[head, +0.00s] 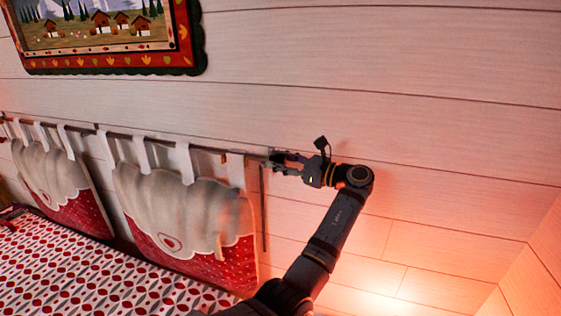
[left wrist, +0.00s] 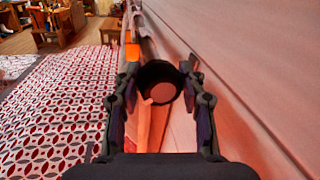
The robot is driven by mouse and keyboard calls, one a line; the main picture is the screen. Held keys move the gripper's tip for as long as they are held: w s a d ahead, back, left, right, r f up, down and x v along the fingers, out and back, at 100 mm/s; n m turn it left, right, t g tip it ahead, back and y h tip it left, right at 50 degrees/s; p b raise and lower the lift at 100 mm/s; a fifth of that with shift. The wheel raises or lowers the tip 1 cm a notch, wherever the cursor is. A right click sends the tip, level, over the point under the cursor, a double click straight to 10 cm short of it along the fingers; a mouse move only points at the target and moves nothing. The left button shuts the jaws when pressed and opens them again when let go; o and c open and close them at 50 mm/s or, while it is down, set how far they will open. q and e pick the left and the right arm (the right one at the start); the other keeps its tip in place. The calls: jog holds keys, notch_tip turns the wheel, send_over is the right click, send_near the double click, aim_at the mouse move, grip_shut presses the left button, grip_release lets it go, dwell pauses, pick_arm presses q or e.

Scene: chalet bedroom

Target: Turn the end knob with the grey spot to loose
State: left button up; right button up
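The end knob (left wrist: 161,92) is a dark round cap with a greyish-pink spot on its face, at the near end of the rod along the wall. In the left wrist view it sits between the two fingers of my left gripper (left wrist: 160,75). The fingers are apart, one on each side of it, with a narrow gap showing at the left; I cannot tell whether either touches it. In the head view my left gripper (head: 276,161) is at the rod's right end and hides the knob. My right gripper is not in view.
The rod (head: 135,138) runs along the plank wall and bears hanging cushions (head: 178,210) on white loops. A patterned bed cover (head: 90,272) lies below. A framed picture (head: 190,45) hangs above. The wall right of my arm is bare.

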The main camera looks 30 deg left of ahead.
pick_arm(q)
jog(key=c, duration=0.4)
jog(key=shift+c, duration=0.2)
jog(key=n+b, duration=0.3)
jog(key=n, duration=0.1)
jog(key=shift+f+y+b, duration=0.25)
jog(key=shift+y+b, duration=0.15)
jog(key=shift+r+n+g+y+b, duration=0.2)
jog(key=shift+n+g+y+b, duration=0.1)
jog(key=shift+n+b, duration=1.25)
jog(key=o, duration=1.2)
jog(key=shift+c, duration=0.2)
